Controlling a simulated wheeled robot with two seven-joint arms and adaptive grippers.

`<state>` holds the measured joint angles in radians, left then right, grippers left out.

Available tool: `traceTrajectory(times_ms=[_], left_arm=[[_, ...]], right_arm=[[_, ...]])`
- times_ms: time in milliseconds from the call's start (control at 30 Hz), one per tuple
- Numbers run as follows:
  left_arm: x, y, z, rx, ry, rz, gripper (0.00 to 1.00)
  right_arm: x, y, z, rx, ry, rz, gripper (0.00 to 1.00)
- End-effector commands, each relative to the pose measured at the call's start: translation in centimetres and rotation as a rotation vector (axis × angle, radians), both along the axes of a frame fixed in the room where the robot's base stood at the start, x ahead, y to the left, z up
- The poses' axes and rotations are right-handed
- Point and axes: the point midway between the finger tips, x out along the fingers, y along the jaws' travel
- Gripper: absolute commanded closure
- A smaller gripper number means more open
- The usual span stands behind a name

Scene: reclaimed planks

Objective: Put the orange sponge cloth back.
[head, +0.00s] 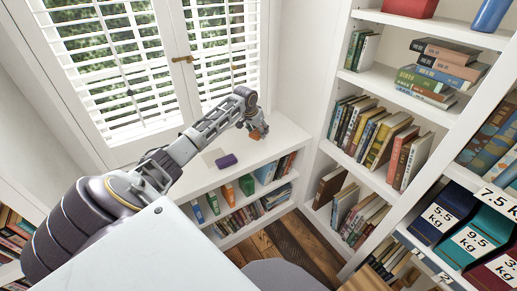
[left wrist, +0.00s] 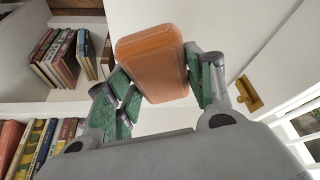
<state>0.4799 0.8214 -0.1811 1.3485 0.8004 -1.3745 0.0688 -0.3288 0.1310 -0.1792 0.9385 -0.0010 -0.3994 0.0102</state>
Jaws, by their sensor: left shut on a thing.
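The orange sponge cloth (head: 260,131) is a small orange block with rounded corners. My left gripper (head: 252,119) is shut on it, over the right part of the white top (head: 284,141) below the window. In the left wrist view the cloth (left wrist: 150,55) sits between the two green-padded fingers of the gripper (left wrist: 160,88). I cannot tell whether the cloth touches the white top. A purple block (head: 226,161) and a flat beige piece (head: 211,157) lie on the white top, left of the gripper. My right gripper is not in view.
The shuttered window (head: 120,60) with a brass latch (head: 182,59) stands behind the white top. Books (head: 240,215) fill the shelves below it. A tall bookcase (head: 395,110) stands to the right.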

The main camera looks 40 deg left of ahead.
Motion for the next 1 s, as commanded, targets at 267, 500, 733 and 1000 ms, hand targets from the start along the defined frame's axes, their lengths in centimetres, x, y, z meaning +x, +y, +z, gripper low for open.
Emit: traceTrajectory(times_ms=[267, 500, 733, 1000], left_arm=[[-0.1, 0.0, -3.5, 0.0, 0.003, -0.001, 0.7], [0.0, 0.0, -4.3, 0.0, 0.001, -0.001, 0.7], [0.0, 0.0, -4.4, 0.0, 0.001, -0.001, 0.7], [-0.1, 0.0, -6.6, 0.0, 0.002, 0.0, 0.7]], right_arm=[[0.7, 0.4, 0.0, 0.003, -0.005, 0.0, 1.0], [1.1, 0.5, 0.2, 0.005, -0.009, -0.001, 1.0], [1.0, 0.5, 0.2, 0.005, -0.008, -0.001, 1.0], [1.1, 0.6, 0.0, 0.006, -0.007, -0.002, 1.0]])
